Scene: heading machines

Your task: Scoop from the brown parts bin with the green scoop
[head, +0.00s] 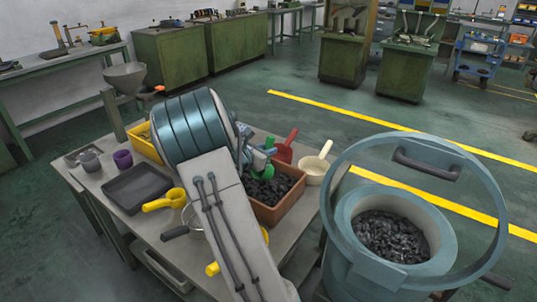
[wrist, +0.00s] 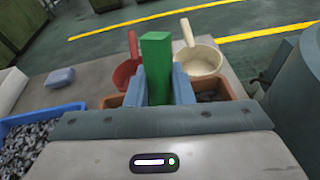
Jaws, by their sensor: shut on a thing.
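The brown parts bin (head: 277,214) stands on the bench, filled with dark small parts. Its rim also shows in the wrist view (wrist: 226,86), on both sides of the fingers. My gripper (head: 258,156) is over the bin, shut on the upright handle of the green scoop (head: 265,172). In the wrist view the green handle (wrist: 157,60) stands between the two blue-grey fingers of my gripper (wrist: 160,85). The green bowl shows partly in the head view, low at the dark parts. I cannot tell how deep it sits or what is in it; my arm hides part of the bin.
A red scoop (head: 284,150) and a cream scoop (head: 315,169) lie close behind the bin. Yellow scoop (head: 165,200), dark tray (head: 140,188) and purple cup (head: 123,158) are left of my arm. A large blue-grey hopper (head: 350,212) with a raised ring stands at right.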

